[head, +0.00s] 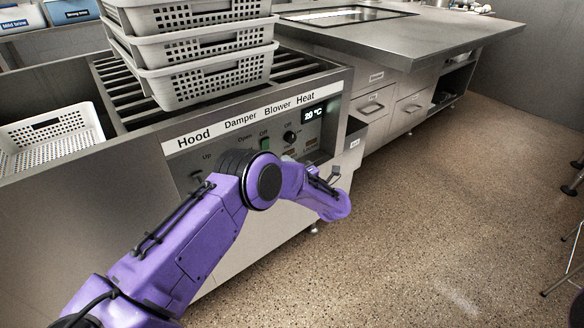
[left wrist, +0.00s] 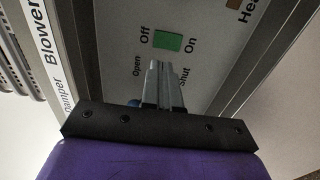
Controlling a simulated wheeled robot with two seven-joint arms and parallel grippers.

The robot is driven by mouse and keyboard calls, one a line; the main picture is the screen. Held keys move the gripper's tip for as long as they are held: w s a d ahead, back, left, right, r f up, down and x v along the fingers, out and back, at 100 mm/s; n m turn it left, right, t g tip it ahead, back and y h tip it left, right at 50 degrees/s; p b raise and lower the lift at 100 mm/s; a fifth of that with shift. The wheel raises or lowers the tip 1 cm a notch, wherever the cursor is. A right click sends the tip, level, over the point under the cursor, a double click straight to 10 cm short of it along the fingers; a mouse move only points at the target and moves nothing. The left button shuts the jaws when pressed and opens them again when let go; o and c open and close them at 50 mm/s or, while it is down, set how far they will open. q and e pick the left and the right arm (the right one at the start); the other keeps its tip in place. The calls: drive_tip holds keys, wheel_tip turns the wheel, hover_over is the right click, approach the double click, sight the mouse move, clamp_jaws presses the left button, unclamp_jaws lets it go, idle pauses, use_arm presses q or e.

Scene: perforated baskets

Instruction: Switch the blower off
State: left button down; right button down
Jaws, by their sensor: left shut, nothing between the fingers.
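The green blower switch (head: 266,143) sits on the front control panel (head: 326,130), under the Blower label. In the left wrist view the green switch (left wrist: 168,41) lies between the words Off and On. Which side is pressed cannot be told. My left gripper (left wrist: 160,64) is shut and empty, its fingertips just at the switch's lower edge in that view. Whether they touch it cannot be told. In the head view my purple arm hides the fingers and part of the panel. My right gripper is not in view.
The dark Heat knob (head: 290,137) and a 20 °C display (head: 315,114) are right of the switch. Stacked perforated baskets (head: 205,80) stand on the slatted top above the panel. The floor at right is largely free.

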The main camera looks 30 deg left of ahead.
sight(266, 142)
use_arm(q)
drive_tip(key=b+x, duration=0.1)
drive_tip(key=x, duration=0.7)
drive_tip(key=shift+w+a, duration=0.2)
drive_tip(key=shift+a, duration=0.25)
drive_tip(key=shift+w+a, duration=0.1)
drive_tip(key=shift+a, duration=0.05)
drive_tip(key=shift+r, duration=0.2)
drive_tip(key=shift+d+r, duration=0.1)
drive_tip(key=shift+d, duration=0.15)
drive_tip(key=r+p+v, duration=0.2)
drive_tip(key=r+v, duration=0.1)
drive_tip(key=v, duration=1)
drive_tip(key=shift+s+d, duration=0.25)
drive_tip(key=shift+s, duration=0.05)
